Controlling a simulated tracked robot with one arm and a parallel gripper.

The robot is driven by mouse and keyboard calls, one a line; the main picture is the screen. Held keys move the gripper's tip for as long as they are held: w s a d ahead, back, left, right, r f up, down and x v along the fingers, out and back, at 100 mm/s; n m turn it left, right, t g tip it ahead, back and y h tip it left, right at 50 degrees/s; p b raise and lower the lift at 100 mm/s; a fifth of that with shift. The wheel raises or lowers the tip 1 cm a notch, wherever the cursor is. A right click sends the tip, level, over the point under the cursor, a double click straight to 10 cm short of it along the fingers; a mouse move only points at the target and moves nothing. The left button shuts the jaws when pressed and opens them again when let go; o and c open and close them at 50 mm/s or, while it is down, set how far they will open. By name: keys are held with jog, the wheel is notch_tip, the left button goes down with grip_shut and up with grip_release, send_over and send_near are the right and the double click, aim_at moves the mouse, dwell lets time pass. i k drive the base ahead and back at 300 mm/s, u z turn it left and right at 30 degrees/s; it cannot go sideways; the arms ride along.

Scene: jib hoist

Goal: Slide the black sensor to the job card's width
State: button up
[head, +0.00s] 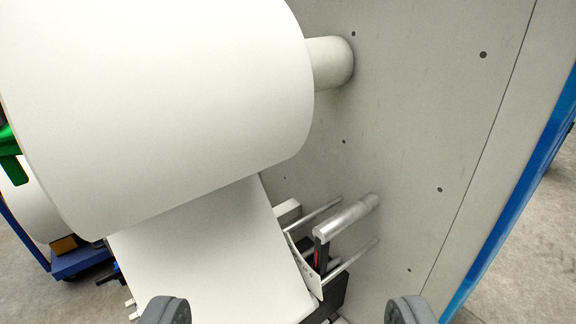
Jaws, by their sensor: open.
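My gripper (288,312) shows at the bottom edge in the head view, its two grey fingertips wide apart with nothing between them. Beyond it, near the wall, a small upright black part with a red mark (319,250) stands at the edge of the white web, by metal rods. It may be the black sensor, but I cannot tell for sure. A larger black block (336,294) sits lower, partly hidden by the web. A narrow pale strip with small dark marks (303,264) lies beside the web's edge. I cannot make out a job card.
A large white roll (160,100) on a pale shaft (331,63) fills the upper left. Its web (210,255) hangs below. A grey panel (420,130) with a blue edge (520,190) stands behind. A blue cart (80,262) with another roll stands lower left.

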aim_at(109, 276)
jog(key=z, duration=1.5)
jog(key=k, duration=1.15)
jog(key=u, duration=1.7)
jog(key=i, duration=0.9)
jog(key=u, duration=0.05)
